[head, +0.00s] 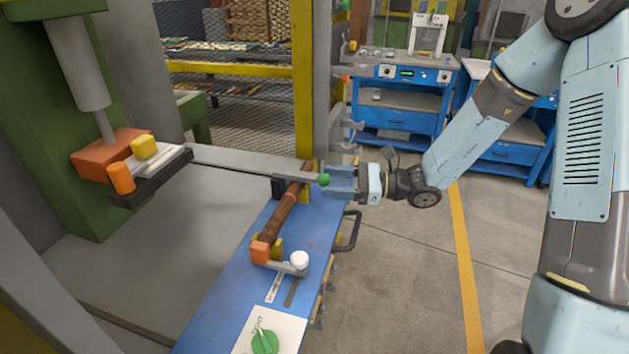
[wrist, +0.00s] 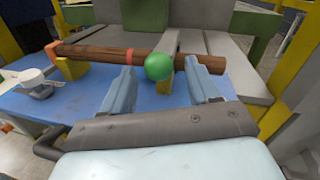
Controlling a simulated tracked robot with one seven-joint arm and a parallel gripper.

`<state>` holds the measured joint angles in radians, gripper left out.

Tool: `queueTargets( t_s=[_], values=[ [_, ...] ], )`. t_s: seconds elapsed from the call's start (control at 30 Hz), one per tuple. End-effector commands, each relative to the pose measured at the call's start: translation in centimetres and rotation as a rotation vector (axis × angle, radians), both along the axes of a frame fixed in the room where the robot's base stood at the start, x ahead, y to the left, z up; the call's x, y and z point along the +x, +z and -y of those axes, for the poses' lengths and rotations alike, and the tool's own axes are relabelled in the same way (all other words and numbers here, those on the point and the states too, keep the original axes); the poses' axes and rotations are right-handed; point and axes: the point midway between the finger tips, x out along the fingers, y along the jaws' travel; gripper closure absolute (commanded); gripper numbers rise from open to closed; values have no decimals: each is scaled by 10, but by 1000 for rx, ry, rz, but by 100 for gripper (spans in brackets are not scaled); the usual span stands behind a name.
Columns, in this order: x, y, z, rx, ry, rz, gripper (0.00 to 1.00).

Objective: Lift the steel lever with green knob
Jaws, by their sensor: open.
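In the wrist view the knob appears between the two blue fingers (wrist: 165,90), nearer the left one. I cannot tell whether either finger touches it. In the wrist view the knob hides part of the bar behind it.
A turned wooden piece (head: 283,210) lies on yellow supports over the blue bench (head: 219,312), below the lever. A yellow post (head: 302,75) stands behind. Floor at the right is clear.

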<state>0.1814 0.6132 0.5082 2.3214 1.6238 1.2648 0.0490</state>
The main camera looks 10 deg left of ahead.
Motion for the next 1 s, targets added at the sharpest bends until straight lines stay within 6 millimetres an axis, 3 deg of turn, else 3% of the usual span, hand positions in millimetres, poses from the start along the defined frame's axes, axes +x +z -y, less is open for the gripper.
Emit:
queueTargets(
  t_s=[0.1,0.3,0.7,1.0],
  values=[
    [-3,0,-19,-1,3,-2,40],
    [-5,0,-39,-1,2,0,40],
    [-5,0,-45,-1,0,0,40],
    [-6,0,-45,-1,1,-1,67]
  ],
)
